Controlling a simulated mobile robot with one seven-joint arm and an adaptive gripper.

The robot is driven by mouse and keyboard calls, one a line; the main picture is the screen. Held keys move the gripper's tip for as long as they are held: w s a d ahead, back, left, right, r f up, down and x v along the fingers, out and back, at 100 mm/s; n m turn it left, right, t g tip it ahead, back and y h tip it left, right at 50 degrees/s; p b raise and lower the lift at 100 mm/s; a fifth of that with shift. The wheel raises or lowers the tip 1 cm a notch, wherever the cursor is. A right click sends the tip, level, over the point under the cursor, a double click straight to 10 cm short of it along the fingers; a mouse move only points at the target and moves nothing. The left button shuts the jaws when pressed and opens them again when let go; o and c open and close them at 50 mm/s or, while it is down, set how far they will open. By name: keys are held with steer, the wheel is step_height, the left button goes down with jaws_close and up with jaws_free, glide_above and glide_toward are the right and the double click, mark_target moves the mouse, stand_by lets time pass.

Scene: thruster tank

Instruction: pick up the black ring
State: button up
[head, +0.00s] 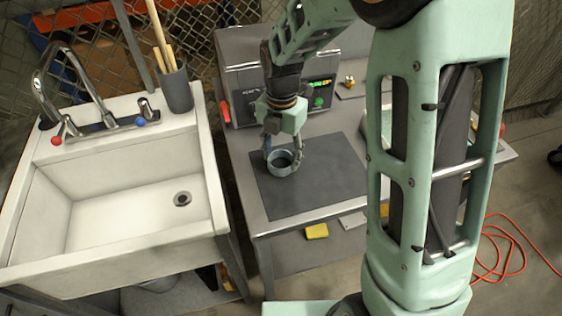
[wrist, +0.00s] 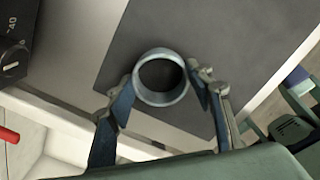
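A short round ring (head: 283,163) with a dark inside is at the dark mat on the workbench; its wall looks blue-grey rather than black. In the wrist view the ring (wrist: 161,99) shows its open top, between my two fingers. My gripper (head: 284,150) points down at it, with one finger on each side. In the wrist view my gripper (wrist: 163,82) has both fingertips right beside the ring's wall. I cannot tell whether they press on it, or whether the ring rests on the mat or is slightly above it.
The dark mat (head: 325,187) is otherwise bare. A grey machine with a lit green display (head: 319,92) stands behind it. A white sink (head: 130,215) is at the left, with a grey cup of wooden sticks (head: 177,90). A yellow block (head: 317,231) is below the bench top.

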steer(key=shift+c, duration=1.4)
steer(key=shift+r, duration=0.15)
